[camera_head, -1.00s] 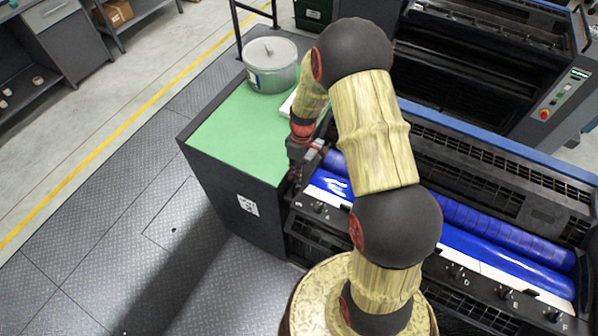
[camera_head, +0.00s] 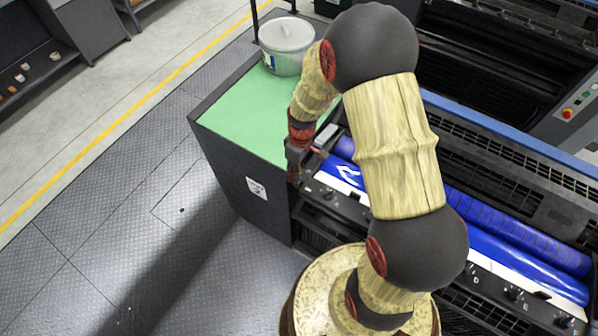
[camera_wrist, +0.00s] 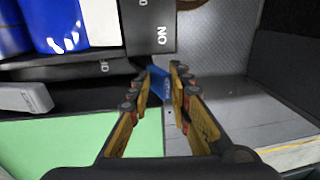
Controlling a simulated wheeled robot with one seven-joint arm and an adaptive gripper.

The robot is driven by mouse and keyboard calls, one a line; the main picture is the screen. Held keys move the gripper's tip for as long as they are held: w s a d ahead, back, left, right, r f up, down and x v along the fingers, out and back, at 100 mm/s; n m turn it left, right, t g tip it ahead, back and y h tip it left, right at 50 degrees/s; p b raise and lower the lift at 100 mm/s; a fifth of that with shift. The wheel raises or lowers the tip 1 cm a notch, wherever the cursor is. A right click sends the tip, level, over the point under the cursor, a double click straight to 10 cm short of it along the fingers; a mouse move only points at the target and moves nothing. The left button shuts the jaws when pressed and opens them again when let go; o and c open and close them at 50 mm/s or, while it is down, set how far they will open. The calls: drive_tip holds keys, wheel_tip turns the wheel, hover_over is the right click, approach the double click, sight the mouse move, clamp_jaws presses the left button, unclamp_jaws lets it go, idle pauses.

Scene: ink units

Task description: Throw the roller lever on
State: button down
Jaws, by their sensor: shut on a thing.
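A small blue lever (camera_wrist: 158,84) shows between the fingertips in the wrist view, beside the dark end panel of the ink unit. My gripper (camera_wrist: 161,78) is shut on it. In the head view my gripper (camera_head: 293,174) is at the left end of the ink unit, by the corner of the green-topped cabinet. The lever itself cannot be made out there. The blue ink roller (camera_head: 480,222) lies to the right, partly behind my arm.
The green top (camera_head: 245,118) of the cabinet is beside my gripper, with a lidded metal pot (camera_head: 286,46) at its back. A light grey block (camera_wrist: 28,97) is close on the left in the wrist view. Open metal floor (camera_head: 150,230) lies left of the cabinet.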

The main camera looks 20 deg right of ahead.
drive_tip(key=shift+s+a+f, duration=0.35)
drive_tip(key=shift+s+f, duration=0.15)
drive_tip(key=shift+s, duration=0.2)
drive_tip(key=c, duration=2)
unclamp_jaws()
drive_tip(key=shift+a, duration=0.1)
drive_tip(key=shift+o, duration=0.4)
drive_tip(key=shift+a, duration=0.1)
drive_tip(key=shift+w, duration=0.1)
drive_tip(key=shift+r, duration=0.25)
wheel_tip(320, 180, up, 12)
drive_tip(key=w+d, duration=0.1)
drive_tip(key=shift+w+d, duration=0.3)
